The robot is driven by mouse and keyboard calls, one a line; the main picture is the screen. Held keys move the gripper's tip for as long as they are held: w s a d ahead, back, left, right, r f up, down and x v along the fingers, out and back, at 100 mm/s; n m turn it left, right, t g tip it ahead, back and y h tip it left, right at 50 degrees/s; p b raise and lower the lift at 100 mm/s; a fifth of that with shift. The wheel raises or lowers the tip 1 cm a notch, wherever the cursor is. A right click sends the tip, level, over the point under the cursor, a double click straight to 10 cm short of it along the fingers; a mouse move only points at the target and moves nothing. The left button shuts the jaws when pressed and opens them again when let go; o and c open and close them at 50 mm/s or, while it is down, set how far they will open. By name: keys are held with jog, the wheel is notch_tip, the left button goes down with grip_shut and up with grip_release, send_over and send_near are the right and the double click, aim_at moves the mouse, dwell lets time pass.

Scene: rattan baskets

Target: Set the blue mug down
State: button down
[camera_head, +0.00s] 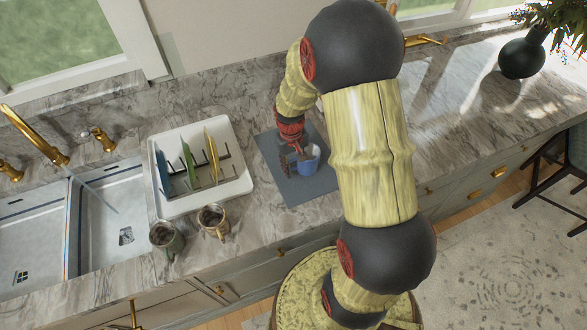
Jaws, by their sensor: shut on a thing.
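The blue mug (308,162) is upright at the dark grey mat (307,187) on the marble counter. My gripper (297,157) is shut on the mug, at its left and far side. I cannot tell whether the mug's base touches the mat. My arm passes in front of the counter to the right of the mug and hides the mat's right edge.
A white dish rack (236,183) with several coloured plates stands left of the mat. A green mug (166,239) and a brownish mug (212,220) stand near the counter's front edge. A double sink (105,225) is at the far left. A dark vase (522,58) stands far right.

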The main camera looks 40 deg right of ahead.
jog(key=shift+f, duration=0.7)
jog(key=shift+f, duration=0.1)
jog(key=c, duration=1.4)
grip_release()
jog(key=r, duration=0.4)
jog(key=r+p, duration=0.1)
jog(key=r, duration=0.7)
jog(key=shift+a, duration=0.25)
jog(key=s+a+r+n+t, duration=0.1)
jog(key=s+a+r+t, duration=0.1)
jog(key=s+a+r, duration=0.5)
jog(key=s+a+r+n+t, duration=0.1)
jog(key=s+a+r+t, duration=0.2)
jog(key=s+a+r, duration=0.5)
notch_tip(320, 180, up, 6)
jog(key=shift+a+r+n+t, duration=0.1)
jog(key=shift+a+n+t, duration=0.2)
jog(key=shift+a, duration=0.25)
